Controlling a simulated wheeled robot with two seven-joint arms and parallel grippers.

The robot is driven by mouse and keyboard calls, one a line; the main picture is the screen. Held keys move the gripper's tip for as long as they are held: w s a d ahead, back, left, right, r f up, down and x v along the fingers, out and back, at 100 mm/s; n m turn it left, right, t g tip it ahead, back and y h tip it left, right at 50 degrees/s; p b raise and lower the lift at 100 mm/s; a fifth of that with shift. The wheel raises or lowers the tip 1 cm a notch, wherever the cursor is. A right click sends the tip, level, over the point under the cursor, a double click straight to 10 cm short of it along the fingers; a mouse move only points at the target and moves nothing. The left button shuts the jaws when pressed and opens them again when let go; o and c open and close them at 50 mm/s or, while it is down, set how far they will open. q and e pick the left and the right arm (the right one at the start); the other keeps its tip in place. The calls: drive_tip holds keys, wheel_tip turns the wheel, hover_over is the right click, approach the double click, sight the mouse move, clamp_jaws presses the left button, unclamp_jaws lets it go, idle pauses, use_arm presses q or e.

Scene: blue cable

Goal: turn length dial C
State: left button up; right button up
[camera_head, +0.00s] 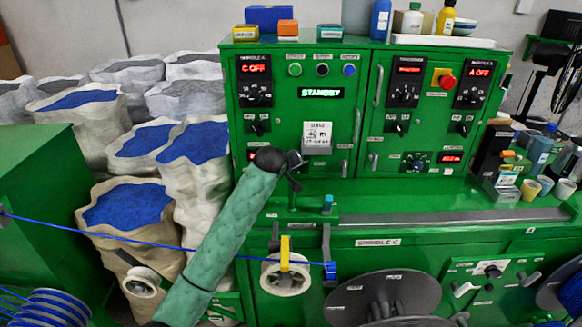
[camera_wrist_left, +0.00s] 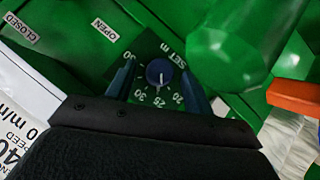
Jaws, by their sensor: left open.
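Length dial C is a round blue knob (camera_wrist_left: 160,72) on a dark plate marked "SET m" with numbers around it, seen in the left wrist view. In the head view it is hidden behind my left gripper (camera_head: 294,168), which is at the lower left of the green cabinet. In the wrist view the two blue-grey fingers of my left gripper (camera_wrist_left: 160,90) are apart, one on each side of the knob. I cannot tell whether they touch it. My right gripper is not in view.
The green cabinet (camera_head: 372,130) carries panels marked C OFF and A OFF and a STANDBY display (camera_head: 321,92). A similar dial (camera_head: 416,163) sits further right. A blue cable (camera_head: 220,253) runs across below my left arm. Sacks of blue pellets (camera_head: 85,100) stand left.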

use_arm(q)
drive_tip(key=b+v, duration=0.3)
drive_tip(key=v, duration=0.4)
drive_tip(key=shift+s+r, duration=0.25)
drive_tip(key=shift+s, duration=0.05)
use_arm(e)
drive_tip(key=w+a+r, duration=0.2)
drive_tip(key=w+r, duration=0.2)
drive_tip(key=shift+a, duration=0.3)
use_arm(q)
drive_tip(key=shift+a+f, duration=0.1)
